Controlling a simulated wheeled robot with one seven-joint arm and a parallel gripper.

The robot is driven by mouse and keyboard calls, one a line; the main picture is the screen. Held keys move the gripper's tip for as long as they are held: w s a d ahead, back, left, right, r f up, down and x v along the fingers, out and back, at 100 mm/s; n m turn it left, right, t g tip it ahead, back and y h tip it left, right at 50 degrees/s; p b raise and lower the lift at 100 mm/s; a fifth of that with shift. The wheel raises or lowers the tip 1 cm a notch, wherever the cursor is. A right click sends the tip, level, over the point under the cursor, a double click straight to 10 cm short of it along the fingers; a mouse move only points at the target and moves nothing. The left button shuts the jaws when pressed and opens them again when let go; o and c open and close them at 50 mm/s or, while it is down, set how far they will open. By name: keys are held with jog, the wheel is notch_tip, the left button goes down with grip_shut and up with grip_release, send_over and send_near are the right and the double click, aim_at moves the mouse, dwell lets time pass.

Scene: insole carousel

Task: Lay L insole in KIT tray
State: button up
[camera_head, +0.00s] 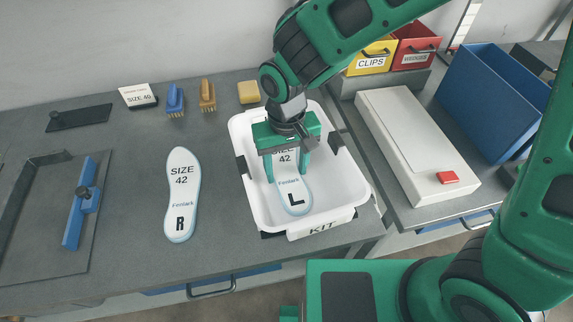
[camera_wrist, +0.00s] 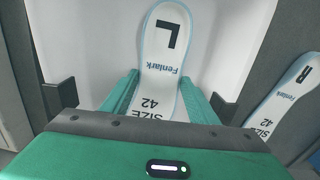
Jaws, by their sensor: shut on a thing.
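The L insole (camera_head: 293,192) is white with a pale blue edge and reads "42", "Fenlark" and "L". It is inside the white KIT tray (camera_head: 345,192). My gripper (camera_head: 287,175) is over the tray with its fingers on both sides of the insole, shut on it. In the wrist view the L insole (camera_wrist: 166,50) runs between the two green fingers (camera_wrist: 160,92), its L end away from my palm. I cannot tell whether the insole touches the tray floor. The gripper hides its upper end in the head view.
The R insole (camera_head: 182,195) lies on the grey table left of the tray. Two brushes (camera_head: 191,97), a yellow block (camera_head: 249,92) and a size card (camera_head: 138,95) stand behind. A white box (camera_head: 415,140) and blue bin (camera_head: 490,100) are at right.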

aim_at(286, 175)
jog(key=shift+f, duration=0.1)
jog(key=o, duration=1.1)
notch_tip(286, 175, up, 12)
jog(key=shift+r, duration=0.15)
jog(key=w+d+r+m, duration=0.2)
jog(key=d+m, duration=0.3)
jog(key=d, duration=2.2)
jog(key=s+d+m, duration=0.1)
jog(key=s+d, duration=0.3)
jog(key=d, duration=0.1)
jog(key=s+d+m, duration=0.2)
jog(key=s+d, duration=0.3)
jog(key=s+d+f+m, duration=0.1)
jog(key=s+d+m, duration=0.1)
jog(key=s+d, duration=0.3)
jog(key=shift+s, duration=0.15)
